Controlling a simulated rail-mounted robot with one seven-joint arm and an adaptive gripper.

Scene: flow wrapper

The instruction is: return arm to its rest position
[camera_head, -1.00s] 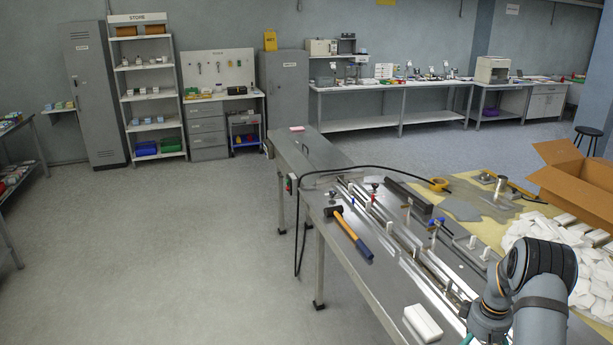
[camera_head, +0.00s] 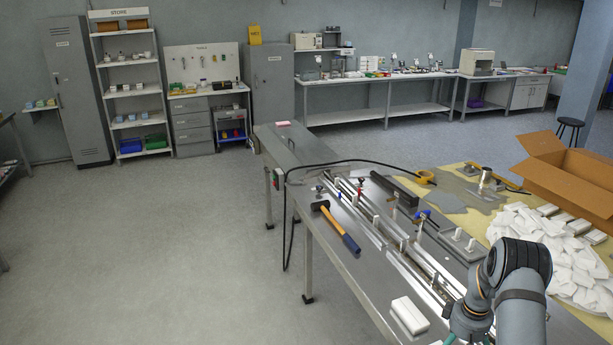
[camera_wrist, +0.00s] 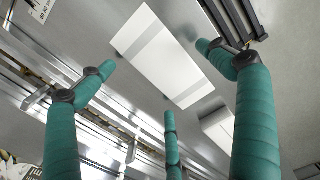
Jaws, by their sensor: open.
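My gripper (camera_wrist: 158,78) has teal fingers spread wide apart, with nothing held between them. In the wrist view a white block with a grey band (camera_wrist: 172,58) lies beyond the fingertips, on the steel surface. A second white block (camera_wrist: 217,126) is partly hidden behind the right finger. In the head view my arm (camera_head: 515,285) is bent at the lower right, over the near part of the steel bench (camera_head: 350,285). The gripper's base (camera_head: 468,322) shows there, but the fingers are mostly cut off by the lower edge. A white block (camera_head: 409,315) lies just left of it.
A hammer (camera_head: 337,228) lies on the bench beside long metal rails (camera_head: 400,250). A pile of white packets (camera_head: 545,250) and an open cardboard box (camera_head: 565,180) are right of my arm. A black cable (camera_head: 350,162) arches over the bench. Floor to the left is clear.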

